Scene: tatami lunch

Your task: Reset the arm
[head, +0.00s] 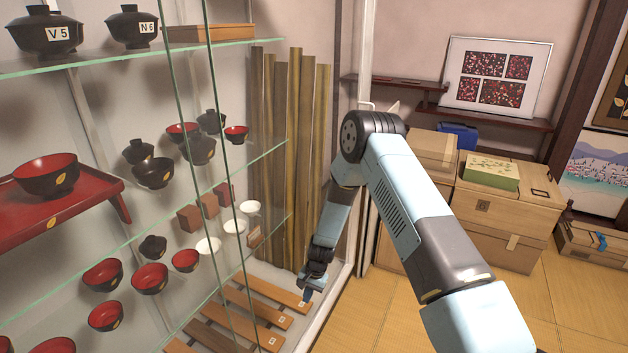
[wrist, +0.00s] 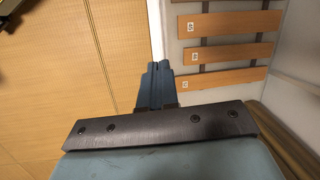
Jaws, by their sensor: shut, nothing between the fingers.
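My gripper (head: 308,294) is at the end of my arm, which bends down at the elbow in the middle of the head view. It hangs low beside the right edge of the glass display case, near the wooden slats (head: 262,310) at the case's bottom. In the wrist view my gripper (wrist: 157,68) shows its blue fingers together, with nothing between them. Beyond them are the tatami floor (wrist: 95,50) on the left and labelled slats (wrist: 230,52) on the right.
Glass shelves (head: 150,215) on the left hold red and black bowls (head: 47,175) and small white cups. Bamboo-like poles (head: 290,160) stand in the case's corner. Wooden boxes (head: 500,205) stand against the back wall, below a framed picture (head: 497,80). Tatami at the lower right (head: 570,300) is clear.

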